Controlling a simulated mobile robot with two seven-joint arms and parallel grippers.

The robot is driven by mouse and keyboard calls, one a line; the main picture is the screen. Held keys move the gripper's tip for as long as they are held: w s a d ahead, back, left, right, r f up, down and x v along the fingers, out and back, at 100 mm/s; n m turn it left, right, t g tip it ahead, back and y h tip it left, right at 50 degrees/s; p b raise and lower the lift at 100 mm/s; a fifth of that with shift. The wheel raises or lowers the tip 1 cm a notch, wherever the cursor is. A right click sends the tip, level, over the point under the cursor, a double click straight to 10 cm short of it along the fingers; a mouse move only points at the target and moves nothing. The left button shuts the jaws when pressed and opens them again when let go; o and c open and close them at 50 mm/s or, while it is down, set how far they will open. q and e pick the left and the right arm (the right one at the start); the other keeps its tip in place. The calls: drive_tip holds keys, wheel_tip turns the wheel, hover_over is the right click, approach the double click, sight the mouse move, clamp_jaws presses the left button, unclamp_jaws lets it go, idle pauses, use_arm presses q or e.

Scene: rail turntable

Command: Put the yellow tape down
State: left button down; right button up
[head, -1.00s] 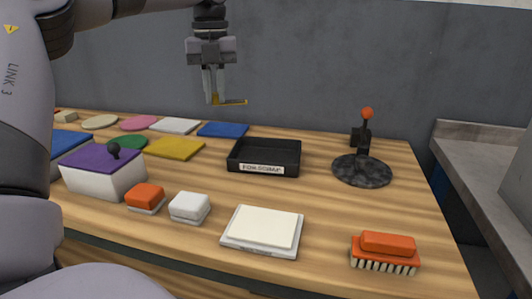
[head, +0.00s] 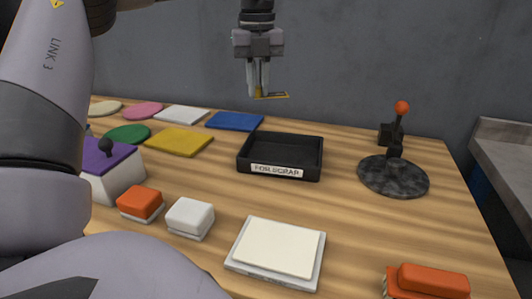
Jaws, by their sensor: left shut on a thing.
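My left gripper (head: 258,93) is shut on the yellow tape (head: 274,96), a thin yellow strip that sticks out to the right of the fingertips. Gripper and tape are in the air, and in the picture they show against the grey wall, above the back edge of the table. My right gripper is not in view.
Coloured flat pads, such as the yellow one (head: 179,140) and the blue one (head: 235,121), lie at the back left. A dark round base with an orange-knobbed lever (head: 402,108) stands right. A white pad (head: 276,249), white block (head: 190,217) and orange brush (head: 430,281) are in front.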

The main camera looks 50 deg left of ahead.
use_arm(q)
wheel_tip(320, 180, down, 10)
drive_tip(key=shift+f+b, duration=0.25)
drive_tip(key=shift+b, duration=0.45)
drive_tip(key=shift+f, duration=2.6)
drive_tip(key=shift+f+b, duration=0.15)
drive_tip(key=shift+b, duration=0.3)
drive_tip(key=c, duration=1.1)
unclamp_jaws()
